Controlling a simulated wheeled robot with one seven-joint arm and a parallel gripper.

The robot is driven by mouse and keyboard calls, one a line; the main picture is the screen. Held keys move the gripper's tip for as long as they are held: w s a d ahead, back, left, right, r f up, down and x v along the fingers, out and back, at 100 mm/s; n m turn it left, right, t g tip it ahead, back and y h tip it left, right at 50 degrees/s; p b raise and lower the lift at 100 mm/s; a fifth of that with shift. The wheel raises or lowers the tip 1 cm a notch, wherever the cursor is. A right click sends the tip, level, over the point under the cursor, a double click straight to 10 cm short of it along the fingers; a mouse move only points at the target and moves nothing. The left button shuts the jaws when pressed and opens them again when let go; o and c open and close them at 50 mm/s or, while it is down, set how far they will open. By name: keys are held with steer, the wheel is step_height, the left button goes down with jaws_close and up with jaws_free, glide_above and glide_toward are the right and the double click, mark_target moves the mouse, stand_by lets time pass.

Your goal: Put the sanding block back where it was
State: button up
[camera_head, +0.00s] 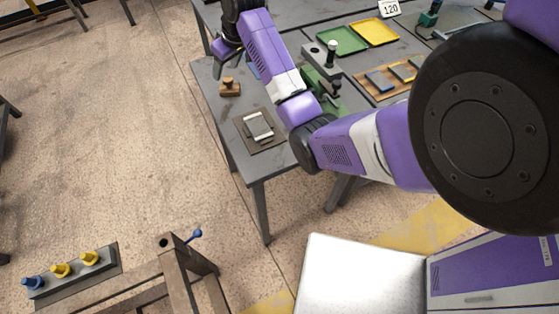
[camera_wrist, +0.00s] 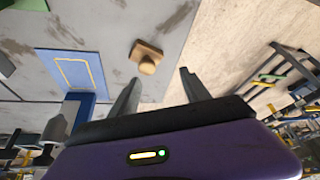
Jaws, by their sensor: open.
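The sanding block, a small wooden block with a round knob on top (camera_head: 230,87), sits on the grey table (camera_head: 213,97) near its left edge. In the wrist view, the block (camera_wrist: 147,57) lies just beyond my fingertips. My gripper (camera_head: 224,53) is open and empty, above the table at the block's far side. Its two fingers also show apart in the wrist view (camera_wrist: 159,76). A blue panel with a thin yellow outline (camera_wrist: 76,73) lies beside the block in the wrist view. My arm mostly hides it in the head view.
A brown mat with a grey-white clamped piece (camera_head: 258,126) lies at the table's front. A green press (camera_head: 325,88) stands beside my arm. Open floor lies left.

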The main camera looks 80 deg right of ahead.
steer(key=shift+t, duration=0.5)
steer(key=a+f, duration=0.2)
steer(key=w+a+f, duration=0.1)
steer(key=a+f, duration=0.1)
steer(key=a, duration=0.1)
steer(key=w+a+f, duration=0.1)
steer(key=a+f, duration=0.1)
steer(key=a, duration=0.1)
steer(key=shift+f, duration=0.3)
steer(key=s+a+f+t, duration=0.1)
steer(key=a+f, duration=0.2)
steer(key=a, duration=0.4)
steer(key=s+a+f+t, duration=0.1)
steer(key=a+f, duration=0.3)
steer(key=a, duration=0.4)
steer(key=s+a+n+t, duration=0.2)
steer(key=s+a, duration=0.7)
steer(key=a, duration=0.2)
steer(key=s+a+r+n+t+y, duration=0.1)
steer(key=s+a+r, duration=0.3)
steer(key=s+r, duration=0.5)
steer(key=s+a+r+n+t+y, duration=0.1)
steer(key=s+a+r+t, duration=0.3)
steer(key=s+r, duration=0.5)
steer(key=shift+s+a+n, duration=0.25)
steer(key=shift+a+n, duration=0.2)
steer(key=shift+n, duration=0.15)
